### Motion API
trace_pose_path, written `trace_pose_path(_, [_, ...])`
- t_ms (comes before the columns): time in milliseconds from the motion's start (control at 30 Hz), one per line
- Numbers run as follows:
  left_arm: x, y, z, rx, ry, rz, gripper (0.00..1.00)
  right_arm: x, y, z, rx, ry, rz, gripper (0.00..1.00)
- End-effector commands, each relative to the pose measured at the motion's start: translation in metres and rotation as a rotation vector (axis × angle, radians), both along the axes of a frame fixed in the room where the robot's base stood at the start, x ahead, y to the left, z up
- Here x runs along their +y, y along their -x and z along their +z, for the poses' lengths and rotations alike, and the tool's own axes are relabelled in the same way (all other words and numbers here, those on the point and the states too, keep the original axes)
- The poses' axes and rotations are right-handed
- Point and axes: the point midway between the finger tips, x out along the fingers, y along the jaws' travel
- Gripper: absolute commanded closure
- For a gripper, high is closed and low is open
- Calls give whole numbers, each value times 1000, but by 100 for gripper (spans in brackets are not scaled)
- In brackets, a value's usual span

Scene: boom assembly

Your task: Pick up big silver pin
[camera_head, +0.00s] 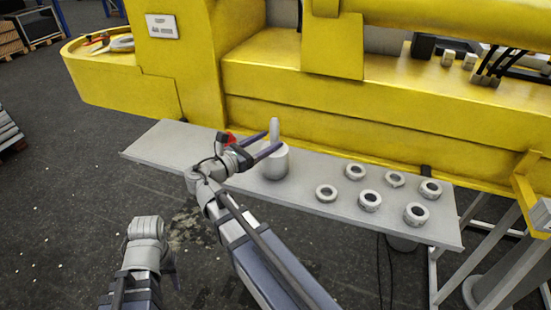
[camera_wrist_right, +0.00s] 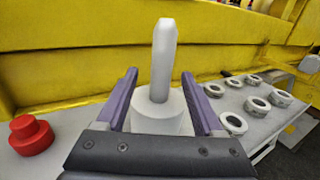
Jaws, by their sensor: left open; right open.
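The big silver pin (camera_head: 274,126) stands upright on the grey bench, its narrow shaft rising from a wide round cylinder (camera_head: 276,165). In the right wrist view the pin (camera_wrist_right: 163,62) is near the middle, with the cylinder (camera_wrist_right: 160,117) below. My right gripper (camera_head: 274,140) is open, its purple fingers pointing at the pin. In the right wrist view its fingertips (camera_wrist_right: 160,73) show on either side of the shaft, with gaps on both sides. I cannot tell how far the shaft is between them in depth. My left gripper (camera_head: 172,264) is low at the left, away from the bench, and small in view.
Several grey rings (camera_head: 369,201) lie on the bench (camera_head: 300,199) right of the pin. A red stepped part (camera_wrist_right: 31,136) sits left of the pin. The yellow boom (camera_head: 330,95) runs behind the bench like a wall. The bench's left end (camera_head: 158,143) is clear.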

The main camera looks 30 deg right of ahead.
Motion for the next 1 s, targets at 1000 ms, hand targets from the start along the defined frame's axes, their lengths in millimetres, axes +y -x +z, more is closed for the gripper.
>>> trace_pose_path(1000, [0, 0, -1, 0, 0, 0, 50, -61, -13, -2, -1, -2, 0, 44])
